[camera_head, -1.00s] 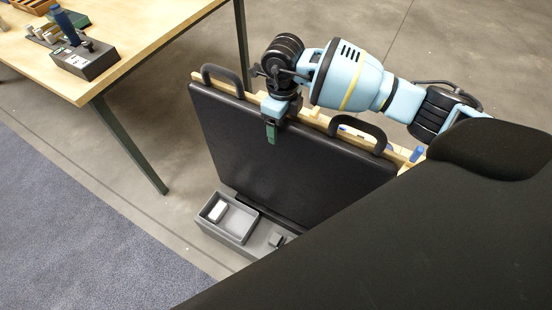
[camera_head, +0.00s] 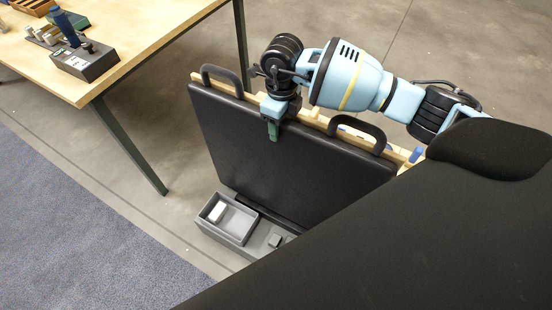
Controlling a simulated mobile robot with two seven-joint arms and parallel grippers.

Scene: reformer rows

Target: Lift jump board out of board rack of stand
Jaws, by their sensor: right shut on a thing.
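The jump board (camera_head: 285,155) is a large black padded panel with a pale wooden edge and two dark loop handles on top. It stands nearly upright in the middle of the head view. My right gripper (camera_head: 273,122) is shut on the board's top edge, between the two handles, with a green fingertip over the black face. The grey stand (camera_head: 257,245) shows below the board; its slot and the board's lower edge are partly hidden. My left gripper is not in view.
A wooden table (camera_head: 130,50) with a dark tool box (camera_head: 86,62) stands at the upper left. A large black padded surface (camera_head: 400,240) fills the lower right, close to the board. A blue-grey carpet (camera_head: 80,230) lies at the lower left; bare floor surrounds the stand.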

